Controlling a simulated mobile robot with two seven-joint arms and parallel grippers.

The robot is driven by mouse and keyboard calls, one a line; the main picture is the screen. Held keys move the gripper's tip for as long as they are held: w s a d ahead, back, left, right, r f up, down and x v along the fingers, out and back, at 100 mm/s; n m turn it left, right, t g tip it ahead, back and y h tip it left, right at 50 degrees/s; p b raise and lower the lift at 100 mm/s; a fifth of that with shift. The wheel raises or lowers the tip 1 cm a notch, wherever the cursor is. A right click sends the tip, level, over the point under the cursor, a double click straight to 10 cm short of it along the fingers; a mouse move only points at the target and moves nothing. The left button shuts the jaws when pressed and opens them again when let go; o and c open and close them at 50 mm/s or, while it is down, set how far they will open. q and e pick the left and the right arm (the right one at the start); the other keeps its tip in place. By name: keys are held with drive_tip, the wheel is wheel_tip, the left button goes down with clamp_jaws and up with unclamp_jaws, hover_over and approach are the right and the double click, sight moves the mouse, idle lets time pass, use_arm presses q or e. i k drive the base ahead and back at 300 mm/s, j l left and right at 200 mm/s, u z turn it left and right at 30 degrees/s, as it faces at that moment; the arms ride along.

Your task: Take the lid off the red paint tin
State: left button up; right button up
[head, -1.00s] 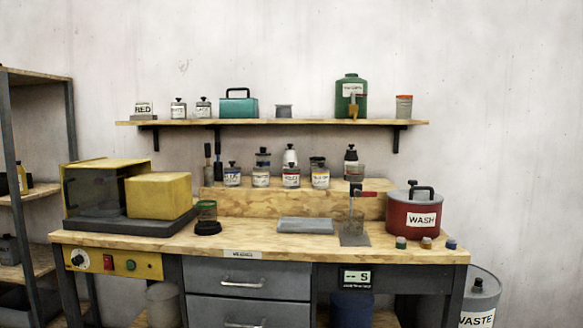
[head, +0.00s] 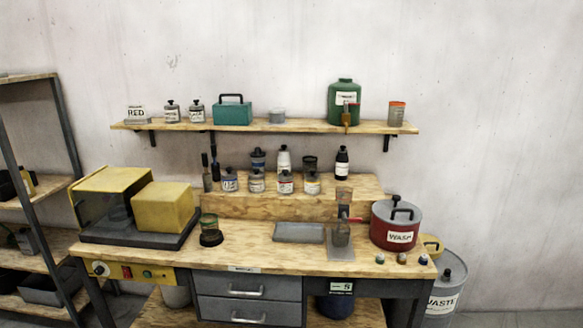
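Several small labelled tins with dark lids stand in a row on the wooden riser at the back of the bench. One tin (head: 285,183) has a reddish mark on its label and appears to be the red paint tin; its lid seems to be on. The label text is too small to read. Neither of my grippers is in view.
The bench (head: 270,256) also holds a yellow machine (head: 165,207), a dark-based jar (head: 211,232), a grey tray (head: 299,232), a stand with a red handle (head: 341,238) and a red WASH pot (head: 397,226). A grey WASTE drum (head: 447,280) stands at the right.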

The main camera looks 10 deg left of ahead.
sight(285, 175)
drive_tip(key=i+j+z, duration=0.2)
drive_tip(key=i+z, duration=0.15)
drive_tip(key=i, duration=0.2)
drive_tip(key=i+j+z, duration=0.3)
drive_tip(key=i, duration=0.25)
drive_tip(key=j, duration=0.1)
